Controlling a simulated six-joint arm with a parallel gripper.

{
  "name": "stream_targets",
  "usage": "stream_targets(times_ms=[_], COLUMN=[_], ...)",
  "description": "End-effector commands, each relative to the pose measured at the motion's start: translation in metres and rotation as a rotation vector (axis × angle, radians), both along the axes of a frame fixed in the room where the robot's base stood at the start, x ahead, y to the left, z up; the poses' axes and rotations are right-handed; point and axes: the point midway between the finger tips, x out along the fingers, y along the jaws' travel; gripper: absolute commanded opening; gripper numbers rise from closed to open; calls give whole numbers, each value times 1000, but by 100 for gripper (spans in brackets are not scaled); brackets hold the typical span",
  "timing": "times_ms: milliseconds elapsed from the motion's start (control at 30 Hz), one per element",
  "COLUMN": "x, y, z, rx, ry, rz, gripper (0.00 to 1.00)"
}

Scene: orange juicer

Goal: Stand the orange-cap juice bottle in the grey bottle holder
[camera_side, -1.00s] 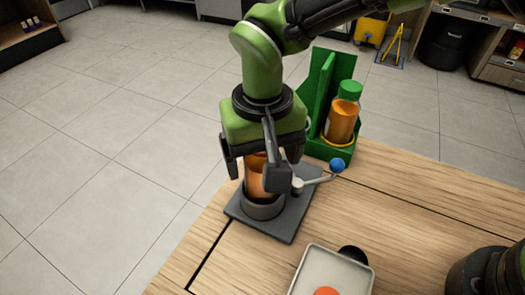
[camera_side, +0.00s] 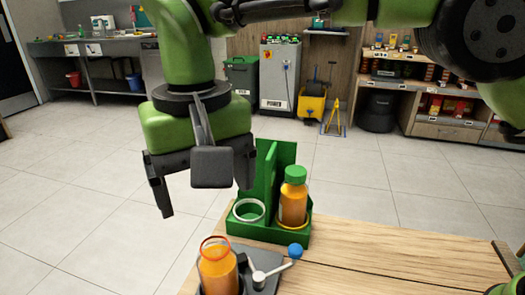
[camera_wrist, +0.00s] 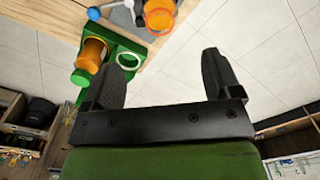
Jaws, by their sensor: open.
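The orange-cap juice bottle (camera_side: 218,272) stands upright at the bottom edge of the side view, its orange-red top facing up.
A lever with a blue knob (camera_side: 295,251) sits right of the bottle. The wooden table (camera_side: 400,262) is clear to the right.

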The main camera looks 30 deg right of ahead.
Motion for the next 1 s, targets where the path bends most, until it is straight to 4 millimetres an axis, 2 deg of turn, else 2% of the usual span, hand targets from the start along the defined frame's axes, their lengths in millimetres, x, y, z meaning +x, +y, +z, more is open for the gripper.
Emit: stream_targets(times_ms=[167,267,367,533,633,767,900,1000], x=[0,2,5,-2,-18,-51,-92,-119], y=[0,-7,-28,-95,-136,-182,-221,-238], z=[0,7,27,74,94,108,105,95], rx=[0,10,41,131,182,235,272,284], ry=[0,-6,-29,-112,-179,-278,-396,-474], rz=[0,-6,-21,-71,-108,-163,-231,-276], gripper=[84,84,84,84,84,84,84,84])
